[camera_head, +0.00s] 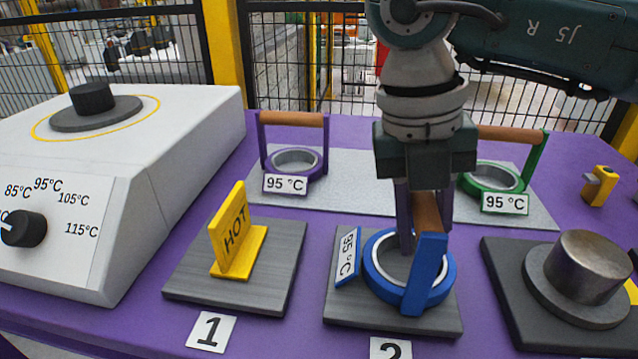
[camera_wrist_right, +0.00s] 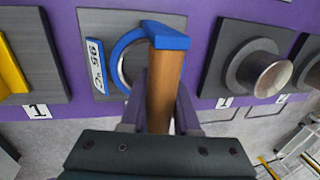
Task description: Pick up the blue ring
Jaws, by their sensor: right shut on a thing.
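The blue ring (camera_head: 378,289) lies on the grey plate marked 2, with a 95 °C tag on its left side and a blue bracket with a wooden handle (camera_head: 427,212) over it. My right gripper (camera_head: 423,215) reaches down from above and is shut on the wooden handle. In the right wrist view the blue ring (camera_wrist_right: 119,50) shows beyond the handle, and the purple fingers of the right gripper (camera_wrist_right: 160,110) stand on both sides of the handle. The ring appears to rest on the plate. My left gripper is not in view.
A yellow HOT sign (camera_head: 237,235) stands on plate 1 to the left. A purple ring (camera_head: 297,160) and a green ring (camera_head: 490,178) stand behind. A metal cylinder (camera_head: 590,265) on a dark base is at the right. A white heater (camera_head: 130,170) fills the left.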

